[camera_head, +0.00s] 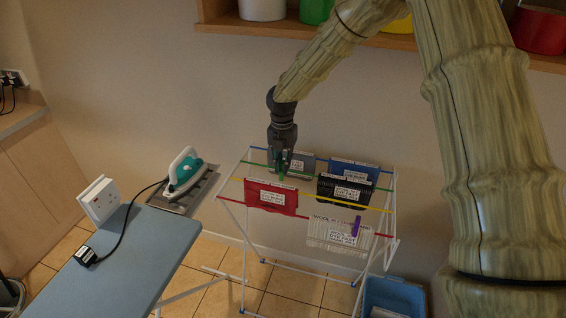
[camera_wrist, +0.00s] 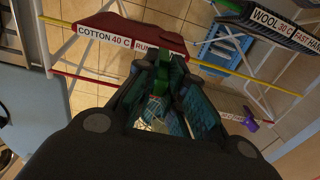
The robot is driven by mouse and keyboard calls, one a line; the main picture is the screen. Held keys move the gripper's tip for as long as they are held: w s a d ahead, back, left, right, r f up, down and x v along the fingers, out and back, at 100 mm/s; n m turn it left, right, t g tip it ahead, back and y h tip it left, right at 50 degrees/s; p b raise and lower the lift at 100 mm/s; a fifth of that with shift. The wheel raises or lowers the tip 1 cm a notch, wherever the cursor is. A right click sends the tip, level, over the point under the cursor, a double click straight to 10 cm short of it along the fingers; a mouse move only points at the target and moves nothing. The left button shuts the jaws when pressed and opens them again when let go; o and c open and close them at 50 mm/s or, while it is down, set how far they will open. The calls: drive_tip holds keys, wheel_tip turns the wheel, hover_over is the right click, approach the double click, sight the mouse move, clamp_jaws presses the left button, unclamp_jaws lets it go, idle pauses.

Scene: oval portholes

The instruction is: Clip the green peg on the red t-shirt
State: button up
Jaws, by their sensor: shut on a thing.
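The red t-shirt (camera_head: 262,196) hangs folded over a line of the drying rack, with a white label on its front. In the wrist view the red t-shirt (camera_wrist: 110,27) lies at the upper left, its label reading COTTON 40 C. My gripper (camera_head: 282,166) points down above the rack, just behind the red t-shirt and in front of a grey garment. It is shut on the green peg (camera_wrist: 163,88), which sits between the fingertips; the green peg (camera_head: 281,173) is small in the head view. The peg appears apart from the red t-shirt.
The rack also holds a blue garment (camera_head: 366,172), a black garment (camera_head: 326,186) and a white garment (camera_head: 323,232) with a purple peg (camera_head: 356,226). An ironing board (camera_head: 140,250) with an iron (camera_head: 184,172) stands left. A shelf (camera_head: 230,27) runs above.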

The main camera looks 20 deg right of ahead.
sight(283, 186)
drive_tip(key=shift+f+b, duration=1.2)
drive_tip(key=shift+f, duration=2)
drive_tip(key=shift+f, duration=0.6)
drive_tip(key=o, duration=0.8)
